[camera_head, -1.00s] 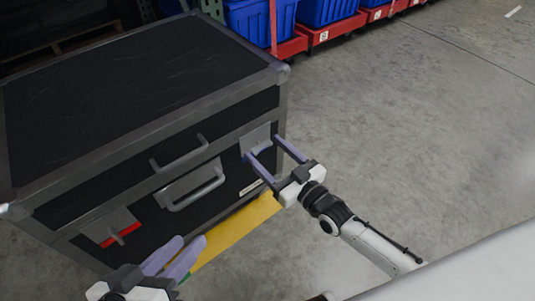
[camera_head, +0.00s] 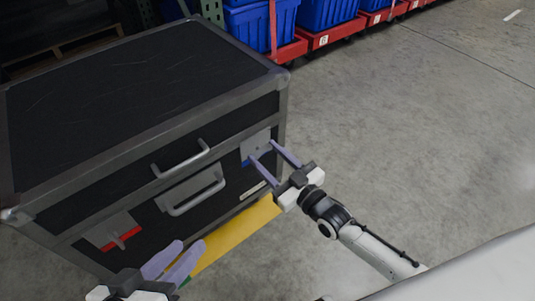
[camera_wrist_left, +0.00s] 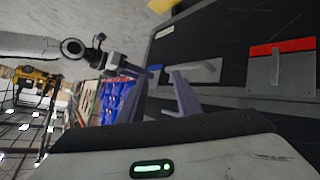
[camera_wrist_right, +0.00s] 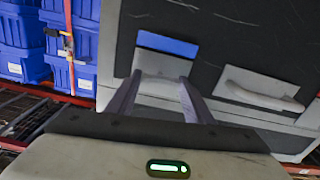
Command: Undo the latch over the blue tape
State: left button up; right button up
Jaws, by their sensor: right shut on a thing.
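The black case has a grey latch plate (camera_head: 254,142) at the right end of its front, with blue tape (camera_head: 246,162) by it. The blue tape (camera_wrist_right: 168,43) and latch plate (camera_wrist_right: 160,65) also show in the right wrist view. My right gripper (camera_head: 263,152) is at this latch, its fingers on either side and shut on the latch; the grasped part is mostly hidden. My left gripper (camera_head: 176,249) is in front of the case, open and empty, its fingers a small gap apart. A second latch with red tape (camera_head: 122,238) is at the left end of the front.
The case front also carries two handles, an upper one (camera_head: 181,160) and a lower one (camera_head: 196,198). A yellow strip (camera_head: 236,236) lies on the floor before the case. Blue totes (camera_head: 330,10) on red bases stand behind. The floor to the right is clear.

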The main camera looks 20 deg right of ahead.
jog(key=n+p, duration=0.2)
jog(key=n, duration=0.2)
jog(key=n+p, duration=0.1)
jog(key=n, duration=0.2)
jog(key=shift+n, duration=0.4)
pick_arm(q)
jog(key=shift+s+a+f+g+y, duration=0.1)
jog(key=shift+a+f+g+y, duration=0.3)
jog(key=shift+f, duration=0.4)
jog(key=shift+s+a+f+g+y, duration=0.1)
jog(key=shift+a+f+g+y, duration=0.2)
jog(key=shift+a+f, duration=0.35)
pick_arm(e)
jog(key=shift+s+f+n, duration=0.1)
jog(key=shift+n, duration=4.3)
pick_arm(q)
jog(key=shift+d+f, duration=0.1)
jog(key=shift+d, duration=0.15)
pick_arm(e)
jog(key=o, duration=1.1)
jog(key=shift+c, duration=0.2)
jog(key=shift+s, duration=0.1)
